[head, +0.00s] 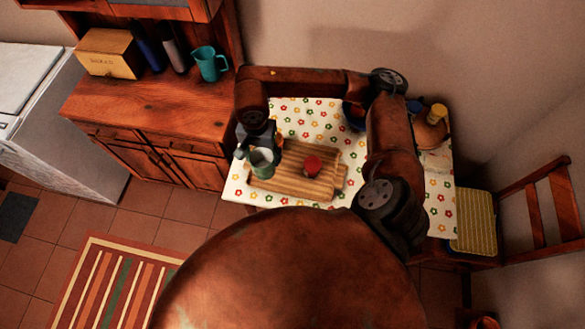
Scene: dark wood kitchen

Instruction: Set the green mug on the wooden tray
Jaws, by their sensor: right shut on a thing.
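The green mug (263,168) is at the left end of the wooden tray (325,182), which lies on the flowered tablecloth. The mug looks upright and overlaps the tray's left edge in the picture; I cannot tell whether it touches the tray or hangs above it. My right gripper (259,148) is shut on the mug, its arm reaching across the back of the table and down at the left. The gripper hides part of the mug and the tray's left end. A red round object (312,165) sits on the tray's middle. My left gripper is not in view.
A yellow-topped item (437,113) is at the table's back right. A chair with a yellow cushion (474,222) stands at right.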

